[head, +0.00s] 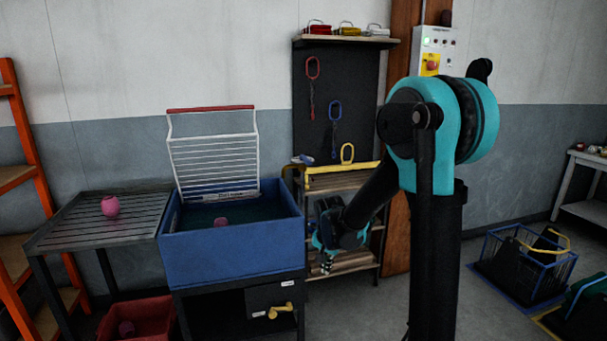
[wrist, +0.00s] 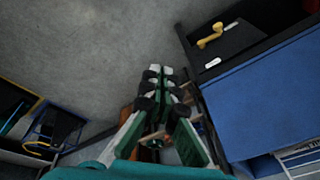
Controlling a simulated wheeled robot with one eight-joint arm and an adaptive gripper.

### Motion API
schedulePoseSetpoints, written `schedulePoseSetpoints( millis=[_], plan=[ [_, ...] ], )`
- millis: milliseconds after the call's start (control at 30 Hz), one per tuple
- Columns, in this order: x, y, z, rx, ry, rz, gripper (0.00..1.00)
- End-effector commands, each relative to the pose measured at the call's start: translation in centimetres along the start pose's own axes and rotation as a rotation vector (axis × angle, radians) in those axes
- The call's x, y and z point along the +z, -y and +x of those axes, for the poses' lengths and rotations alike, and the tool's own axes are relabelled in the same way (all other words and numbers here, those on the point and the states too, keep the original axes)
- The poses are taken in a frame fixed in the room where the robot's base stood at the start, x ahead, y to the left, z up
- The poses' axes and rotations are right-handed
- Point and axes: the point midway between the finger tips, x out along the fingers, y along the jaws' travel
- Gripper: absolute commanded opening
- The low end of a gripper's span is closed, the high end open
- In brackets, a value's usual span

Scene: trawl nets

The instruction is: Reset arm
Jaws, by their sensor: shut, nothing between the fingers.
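My arm stands at the right of the head view, folded, with its forearm reaching down and left. My gripper (head: 327,267) hangs low, to the right of the blue tub (head: 230,256) and in front of the wooden shelf rack. In the wrist view the fingers of my gripper (wrist: 160,74) are together and empty, with grey floor beyond the tips. The blue tub also shows in the wrist view (wrist: 265,100), to the right of the fingers and apart from them.
A white wire rack (head: 213,155) stands raised over the tub, which holds a pink item (head: 221,222). A pink pot (head: 110,206) sits on the slatted table (head: 75,232). A red crate (head: 160,306) is below. A blue wire basket (head: 503,262) stands right. Floor between is clear.

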Motion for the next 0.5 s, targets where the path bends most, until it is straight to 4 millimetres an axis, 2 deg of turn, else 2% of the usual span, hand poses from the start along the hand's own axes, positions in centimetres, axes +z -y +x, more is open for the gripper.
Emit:
schedulePoseSetpoints(
  millis=[33,200,500],
  plan=[
    [0.4,-1.9,-0.9,-0.005,-0.005,-0.030,0.00],
    [2.2,-7.3,-3.1,-0.026,-0.026,-0.162,0.00],
    [7.1,-16.1,-5.0,-0.048,-0.078,-0.393,0.00]
  ],
)
